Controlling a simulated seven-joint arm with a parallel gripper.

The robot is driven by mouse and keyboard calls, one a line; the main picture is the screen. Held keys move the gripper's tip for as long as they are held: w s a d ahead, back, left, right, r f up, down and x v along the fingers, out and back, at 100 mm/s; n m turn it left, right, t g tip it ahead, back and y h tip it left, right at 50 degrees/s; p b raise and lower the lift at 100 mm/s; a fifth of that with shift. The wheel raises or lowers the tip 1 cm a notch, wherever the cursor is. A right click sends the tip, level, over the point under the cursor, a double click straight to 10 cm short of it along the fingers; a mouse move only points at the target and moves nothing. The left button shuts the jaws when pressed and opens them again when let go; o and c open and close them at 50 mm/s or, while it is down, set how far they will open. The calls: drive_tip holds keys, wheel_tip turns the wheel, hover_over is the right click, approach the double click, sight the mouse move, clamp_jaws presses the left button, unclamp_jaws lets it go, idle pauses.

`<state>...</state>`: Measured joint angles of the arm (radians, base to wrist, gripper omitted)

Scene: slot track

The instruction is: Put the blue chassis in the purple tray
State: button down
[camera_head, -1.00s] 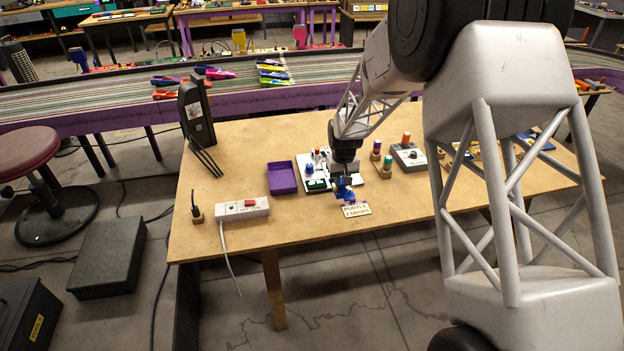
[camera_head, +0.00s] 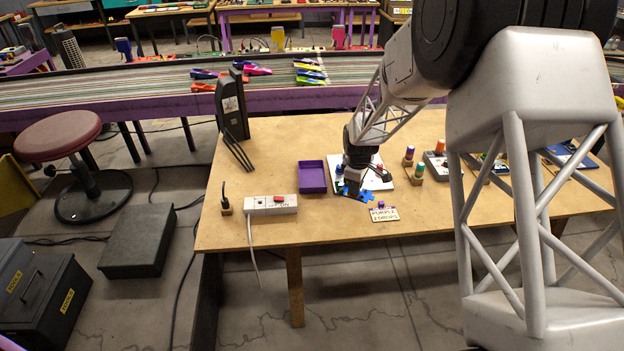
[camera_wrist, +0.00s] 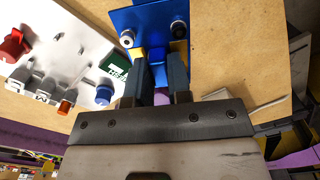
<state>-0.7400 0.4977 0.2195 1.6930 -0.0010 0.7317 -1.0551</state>
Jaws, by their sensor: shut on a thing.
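The blue chassis (camera_wrist: 148,17) is a flat blue piece with small round parts at its edges. My gripper (camera_wrist: 160,65) is shut on it; the two dark fingers clasp its near end in the wrist view. In the head view the chassis (camera_head: 356,194) hangs under my gripper (camera_head: 352,186), over or close to the front part of the wooden table. How high it is I cannot tell. The purple tray (camera_head: 313,164) is a shallow, open box just left of the gripper, and its visible floor is empty.
A white board (camera_head: 380,180) with knobs lies behind and right of the gripper. A label card (camera_head: 384,214) lies in front. Bare table (camera_head: 330,228) lies in front of the tray.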

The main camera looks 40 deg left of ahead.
sight(312, 180)
drive_tip(key=n, duration=0.2)
drive_tip(key=s+a+n, duration=0.1)
drive_tip(key=n, duration=0.1)
drive_tip(key=s+n, duration=0.1)
drive_tip(key=shift+s+a+n, duration=0.1)
drive_tip(key=shift+a+n, duration=0.3)
drive_tip(key=s+n, duration=0.1)
drive_tip(key=n, duration=0.1)
drive_tip(key=a+n, duration=0.1)
drive_tip(key=n, duration=0.1)
drive_tip(key=s+a+n, duration=0.1)
drive_tip(key=n, duration=0.1)
drive_tip(key=shift+s+n, duration=0.3)
drive_tip(key=shift+n, duration=0.1)
drive_tip(key=n, duration=0.2)
drive_tip(key=s+a+n, duration=0.1)
drive_tip(key=s+n, duration=0.1)
drive_tip(key=n, duration=0.1)
drive_tip(key=shift+s+a+n, duration=0.1)
drive_tip(key=shift+a+n, duration=0.15)
drive_tip(key=shift+n, duration=0.05)
drive_tip(key=s+n, duration=0.1)
drive_tip(key=n, duration=0.1)
drive_tip(key=s+a+n, duration=0.1)
drive_tip(key=n, duration=0.2)
drive_tip(key=shift+s+a+f+n, duration=0.1)
drive_tip(key=shift+s+a+n, duration=0.1)
drive_tip(key=shift+n, duration=0.1)
drive_tip(key=shift+w+a, duration=0.1)
